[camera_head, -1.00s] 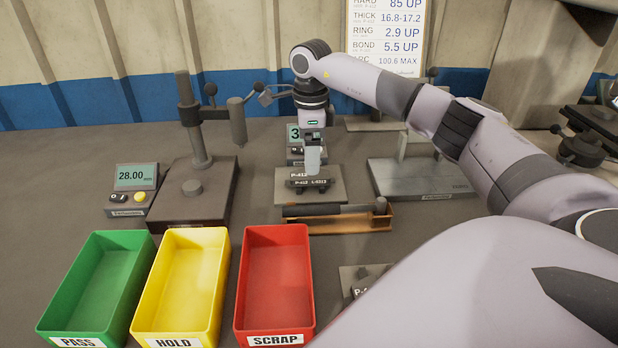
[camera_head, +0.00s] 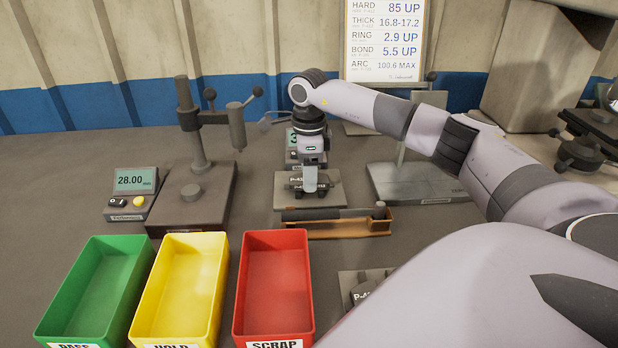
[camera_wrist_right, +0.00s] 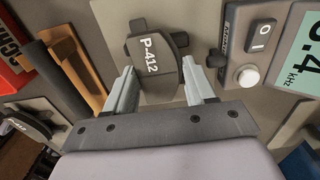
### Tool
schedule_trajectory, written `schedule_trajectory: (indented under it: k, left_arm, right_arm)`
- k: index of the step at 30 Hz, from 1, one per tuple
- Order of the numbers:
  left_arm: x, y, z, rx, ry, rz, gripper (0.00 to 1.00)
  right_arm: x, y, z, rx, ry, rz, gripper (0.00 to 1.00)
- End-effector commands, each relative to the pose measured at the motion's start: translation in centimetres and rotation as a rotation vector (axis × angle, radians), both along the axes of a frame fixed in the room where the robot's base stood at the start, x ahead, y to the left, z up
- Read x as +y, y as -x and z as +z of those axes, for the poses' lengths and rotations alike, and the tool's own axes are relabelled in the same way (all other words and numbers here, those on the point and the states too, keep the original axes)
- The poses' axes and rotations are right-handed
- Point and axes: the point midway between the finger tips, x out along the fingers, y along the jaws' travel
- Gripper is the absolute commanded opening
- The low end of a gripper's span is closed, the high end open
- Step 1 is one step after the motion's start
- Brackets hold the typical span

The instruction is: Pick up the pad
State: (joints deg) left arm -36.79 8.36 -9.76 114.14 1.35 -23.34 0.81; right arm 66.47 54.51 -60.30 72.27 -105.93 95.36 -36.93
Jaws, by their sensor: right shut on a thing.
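The dark pad (camera_head: 296,187), with a white P-412 label, is at a grey plate (camera_head: 283,202) in the middle of the bench. My right gripper (camera_head: 310,186) comes down on it from above and is shut on it. In the right wrist view the pad (camera_wrist_right: 152,52) sits between the two fingers of the gripper (camera_wrist_right: 160,75). The fingers hide part of the pad in the head view, and I cannot tell whether it still touches the plate. My left gripper is not in view.
An orange tray (camera_head: 345,230) with a dark bar lies just in front of the plate. Green (camera_head: 60,290), yellow (camera_head: 150,290) and red (camera_head: 240,290) bins stand front left. A gauge stand (camera_head: 193,205) is left, a display box behind the gripper, another stand (camera_head: 420,188) right.

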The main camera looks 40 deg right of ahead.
Motion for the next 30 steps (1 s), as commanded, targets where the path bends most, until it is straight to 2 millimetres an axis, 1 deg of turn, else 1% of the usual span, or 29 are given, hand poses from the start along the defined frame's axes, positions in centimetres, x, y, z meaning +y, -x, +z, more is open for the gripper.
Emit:
schedule_trajectory:
  k: [4,7,11,14,21,24,27,28,30]
  left_arm:
    - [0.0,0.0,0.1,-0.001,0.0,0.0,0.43]
    - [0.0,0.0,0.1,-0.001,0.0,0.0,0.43]
    - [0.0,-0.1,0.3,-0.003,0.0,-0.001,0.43]
    - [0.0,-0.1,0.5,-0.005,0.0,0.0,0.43]
    - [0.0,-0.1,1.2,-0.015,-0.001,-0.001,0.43]
    - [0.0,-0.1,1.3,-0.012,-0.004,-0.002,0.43]
    - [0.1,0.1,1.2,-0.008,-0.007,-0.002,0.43]
    - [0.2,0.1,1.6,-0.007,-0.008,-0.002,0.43]
    - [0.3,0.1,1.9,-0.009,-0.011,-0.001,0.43]
  right_arm:
    - [0.0,-0.1,0.6,-0.003,0.0,0.0,0.13]
    - [0.0,-0.1,1.4,-0.005,-0.001,0.0,0.13]
    - [0.0,-0.1,3.5,-0.007,-0.002,0.001,0.13]
    - [0.0,-0.1,6.0,-0.008,-0.001,0.001,0.13]
    - [0.1,-0.1,13.4,-0.008,-0.002,0.0,0.13]
    - [0.1,-0.1,16.0,-0.008,-0.001,0.0,0.13]
    - [0.1,-0.1,17.9,-0.005,-0.001,0.0,0.13]
    - [0.0,-0.1,18.5,-0.004,0.0,0.001,0.13]
    - [0.0,-0.1,19.3,-0.003,0.001,0.0,0.13]
